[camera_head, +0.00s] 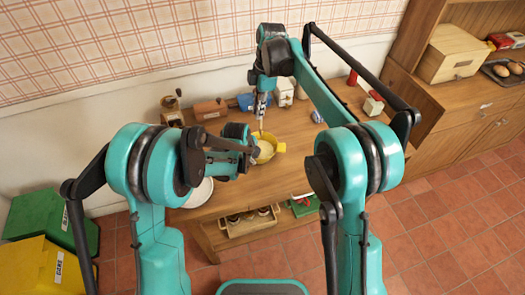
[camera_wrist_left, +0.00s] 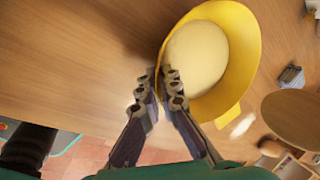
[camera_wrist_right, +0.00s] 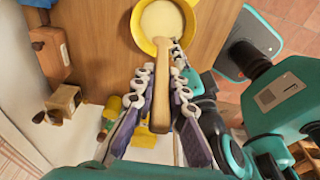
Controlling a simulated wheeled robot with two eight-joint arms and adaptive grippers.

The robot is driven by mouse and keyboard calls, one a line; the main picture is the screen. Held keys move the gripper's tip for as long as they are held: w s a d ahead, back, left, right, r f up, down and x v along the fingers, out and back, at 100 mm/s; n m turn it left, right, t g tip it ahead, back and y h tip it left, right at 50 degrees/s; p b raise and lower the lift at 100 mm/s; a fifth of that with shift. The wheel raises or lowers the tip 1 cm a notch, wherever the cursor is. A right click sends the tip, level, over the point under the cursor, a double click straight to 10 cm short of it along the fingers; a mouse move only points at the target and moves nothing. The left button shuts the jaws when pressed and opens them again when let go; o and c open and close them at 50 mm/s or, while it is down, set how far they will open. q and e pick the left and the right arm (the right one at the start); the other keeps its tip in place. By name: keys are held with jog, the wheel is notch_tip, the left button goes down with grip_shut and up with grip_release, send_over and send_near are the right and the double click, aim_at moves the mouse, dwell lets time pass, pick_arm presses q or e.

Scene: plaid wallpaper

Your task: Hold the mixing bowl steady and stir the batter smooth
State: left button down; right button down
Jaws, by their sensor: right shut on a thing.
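The yellow mixing bowl (camera_head: 278,147) stands on the wooden table with pale batter (camera_wrist_right: 161,22) in it. It also shows in the left wrist view (camera_wrist_left: 242,50). My left gripper (camera_wrist_left: 160,76) is at the bowl's near side, its fingertips a small gap apart. One fingertip overlaps the bowl's edge and the other is outside it; contact is unclear. My right gripper (camera_wrist_right: 162,72) is shut on the handle of a wooden spoon (camera_wrist_right: 161,100), above the bowl. The spoon's far end reaches the bowl's edge and batter; its tip is hard to make out.
A white plate (camera_head: 198,193) lies left of the bowl. A coffee grinder (camera_head: 172,110), brown box (camera_head: 210,109) and blue item (camera_head: 246,102) stand along the back.

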pick_arm(q)
jog(key=c, duration=1.6)
grip_release()
jog(key=shift+c, duration=0.2)
jog(key=v, duration=1.2)
